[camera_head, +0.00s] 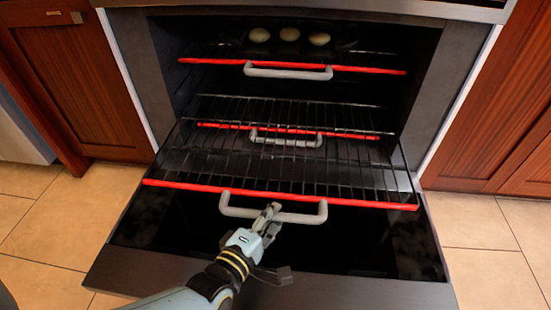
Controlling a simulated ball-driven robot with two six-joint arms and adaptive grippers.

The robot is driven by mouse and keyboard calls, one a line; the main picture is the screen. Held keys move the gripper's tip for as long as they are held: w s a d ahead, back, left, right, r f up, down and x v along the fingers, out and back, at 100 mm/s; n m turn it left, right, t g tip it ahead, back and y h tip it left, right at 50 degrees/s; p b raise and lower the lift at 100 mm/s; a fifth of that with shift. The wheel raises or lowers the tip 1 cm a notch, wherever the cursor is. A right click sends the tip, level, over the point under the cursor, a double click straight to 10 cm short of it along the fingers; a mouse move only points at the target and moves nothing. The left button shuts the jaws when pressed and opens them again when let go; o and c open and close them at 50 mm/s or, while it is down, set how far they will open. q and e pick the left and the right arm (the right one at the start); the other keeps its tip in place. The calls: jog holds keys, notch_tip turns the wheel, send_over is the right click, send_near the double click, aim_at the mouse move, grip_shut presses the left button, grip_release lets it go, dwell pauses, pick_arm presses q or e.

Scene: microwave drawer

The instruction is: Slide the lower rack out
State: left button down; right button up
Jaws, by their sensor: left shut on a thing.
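The lower rack (300,180) is a dark wire rack with a red front bar and a grey looped handle (237,211). Its front part stands out of the oven, over the open door. The gripper's fingers hide a small part of the handle. My right gripper is not in view.
The oven door (160,272) is folded down flat. A middle rack (345,134) and an upper rack (375,70), each with a red bar and grey handle, sit further in. Wooden cabinets (490,100) flank the oven.

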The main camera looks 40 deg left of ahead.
pick_arm(q)
jog(key=shift+s+d+r, duration=0.1)
jog(key=shift+s+d, duration=0.25)
jog(key=shift+s, duration=0.2)
jog(key=shift+s+d, duration=0.3)
jog(key=shift+s, duration=0.25)
jog(key=c, duration=1.2)
grip_release()
jog(key=shift+s, duration=0.1)
jog(key=v, duration=1.1)
jog(key=shift+s, duration=0.4)
jog(key=shift+d, duration=0.1)
